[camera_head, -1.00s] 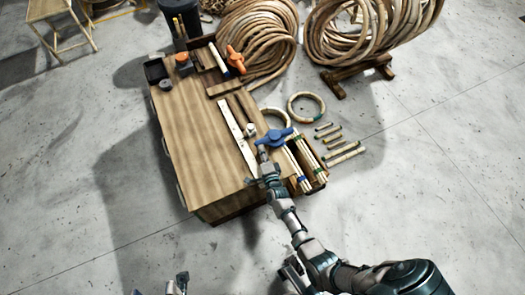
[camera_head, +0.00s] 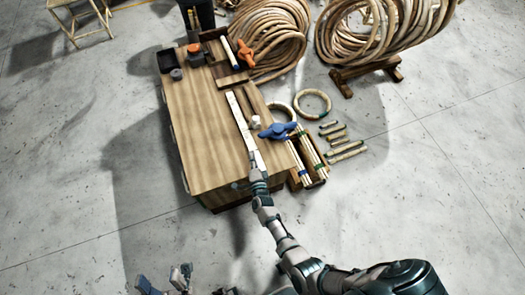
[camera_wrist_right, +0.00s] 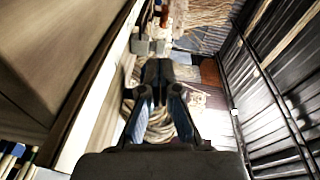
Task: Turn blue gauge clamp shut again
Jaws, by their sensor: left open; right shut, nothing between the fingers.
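The blue gauge clamp (camera_head: 277,130) is at the bench's right edge, its blue handle lying roughly left to right in the head view. My right gripper (camera_head: 256,163) is shut and empty, just below and left of the clamp, apart from its handle in the picture. Its closed fingers also show in the right wrist view (camera_wrist_right: 158,72), where I cannot make out the blue clamp. My left gripper (camera_head: 164,279) is open and empty at the bottom of the head view, well away from the bench. Whether the clamp's jaw is tight cannot be seen.
The wooden bench (camera_head: 205,140) carries a pale strip (camera_head: 241,120), an orange clamp (camera_head: 244,52) and a dark tray (camera_head: 167,60). A box of rods (camera_head: 313,157) stands at its right side. Rings (camera_head: 312,102), short rods and rattan coils (camera_head: 270,35) lie beyond. Floor left is clear.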

